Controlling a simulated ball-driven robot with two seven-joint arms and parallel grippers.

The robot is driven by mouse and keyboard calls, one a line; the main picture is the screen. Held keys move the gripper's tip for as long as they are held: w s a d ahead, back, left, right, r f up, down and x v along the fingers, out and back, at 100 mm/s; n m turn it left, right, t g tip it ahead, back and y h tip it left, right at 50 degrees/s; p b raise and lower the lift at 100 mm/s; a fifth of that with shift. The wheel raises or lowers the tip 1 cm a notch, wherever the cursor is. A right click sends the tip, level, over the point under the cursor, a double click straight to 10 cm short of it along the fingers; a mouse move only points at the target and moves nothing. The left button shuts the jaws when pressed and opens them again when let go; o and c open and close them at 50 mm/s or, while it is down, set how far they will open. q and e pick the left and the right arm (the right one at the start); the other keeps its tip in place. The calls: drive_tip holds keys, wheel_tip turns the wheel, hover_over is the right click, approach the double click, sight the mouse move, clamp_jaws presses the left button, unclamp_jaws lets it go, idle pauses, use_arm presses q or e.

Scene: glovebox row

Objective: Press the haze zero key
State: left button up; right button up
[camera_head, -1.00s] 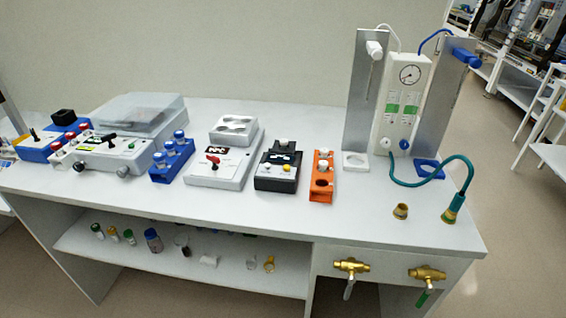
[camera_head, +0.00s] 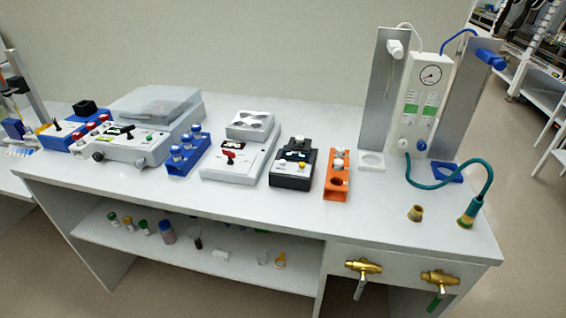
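A small black instrument (camera_head: 292,181) stands on the white bench. A pale display and a yellow key (camera_head: 302,166) show on its top, and a light round part sits at its back. It looks like a meter, but its labels are too small to read, so I cannot tell which key is haze zero. To its left is a grey-white box (camera_head: 228,167) with a red lever and a dark display. Further left is a larger grey instrument (camera_head: 130,150) with a lid, a dark handle and a green button. Neither of my grippers is in view.
An orange rack (camera_head: 337,187) stands right of the black instrument, and a blue vial rack (camera_head: 183,165) further left. A gauge column (camera_head: 425,100) between metal panels and a green hose (camera_head: 485,196) occupy the right. The bench front strip is mostly clear.

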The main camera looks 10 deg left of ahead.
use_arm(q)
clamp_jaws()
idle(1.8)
